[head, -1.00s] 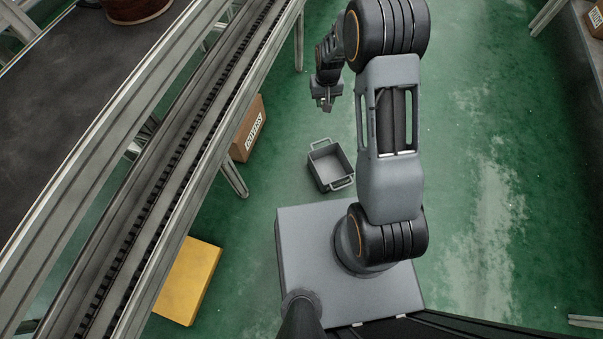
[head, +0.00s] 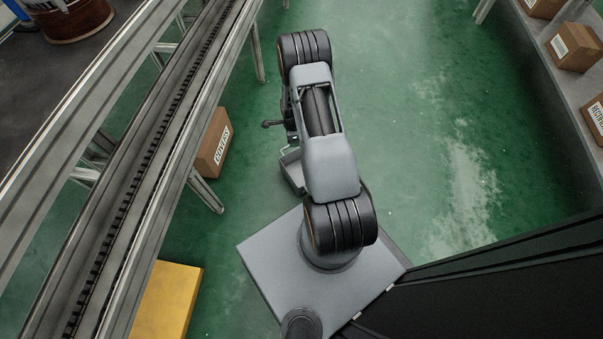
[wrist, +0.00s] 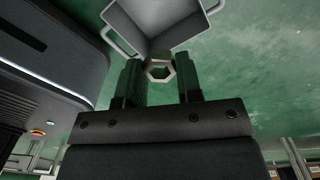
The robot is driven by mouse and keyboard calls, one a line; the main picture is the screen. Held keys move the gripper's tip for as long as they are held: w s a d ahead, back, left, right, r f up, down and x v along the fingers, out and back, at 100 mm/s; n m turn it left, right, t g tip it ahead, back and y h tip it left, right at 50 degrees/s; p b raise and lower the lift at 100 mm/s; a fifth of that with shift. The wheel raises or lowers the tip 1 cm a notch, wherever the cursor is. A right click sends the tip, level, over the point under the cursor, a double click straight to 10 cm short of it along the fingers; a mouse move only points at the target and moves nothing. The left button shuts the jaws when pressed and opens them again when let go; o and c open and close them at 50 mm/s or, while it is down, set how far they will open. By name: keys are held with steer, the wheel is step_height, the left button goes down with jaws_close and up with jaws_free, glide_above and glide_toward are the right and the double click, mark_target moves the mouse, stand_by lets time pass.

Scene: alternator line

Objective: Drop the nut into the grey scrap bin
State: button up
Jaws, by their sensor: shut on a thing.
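The nut (wrist: 160,70) is a pale hexagonal ring held between the fingertips of my gripper (wrist: 160,78) in the wrist view. My gripper is shut on it. The grey scrap bin (wrist: 124,22) is an open box with wire handles at the top of the wrist view, beyond the fingertips. The nut appears just below the bin's near corner in that picture; the height between them is unclear. In the head view the bin (head: 291,174) is partly covered by my arm. The nut and fingertips cannot be made out there.
A conveyor (head: 130,170) runs along the left. A cardboard box (head: 213,143) lies beside its legs, and a yellow block (head: 168,300) is at the lower left. Shelving with boxes (head: 573,47) stands at the upper right. Green floor (head: 420,150) is clear right of my arm.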

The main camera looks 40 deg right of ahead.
steer(key=s+d+f+m+b, duration=0.2)
steer(key=f+m, duration=0.1)
steer(key=f, duration=0.2)
steer(key=s+d+f+m+b, duration=0.2)
steer(key=f+m+b, duration=0.1)
steer(key=f, duration=0.3)
steer(key=shift+f+m, duration=0.3)
steer(key=shift+m, duration=0.5)
steer(key=o, duration=1)
step_height(320, 180, up, 14)
steer(key=p, duration=0.6)
steer(key=shift+f, duration=0.1)
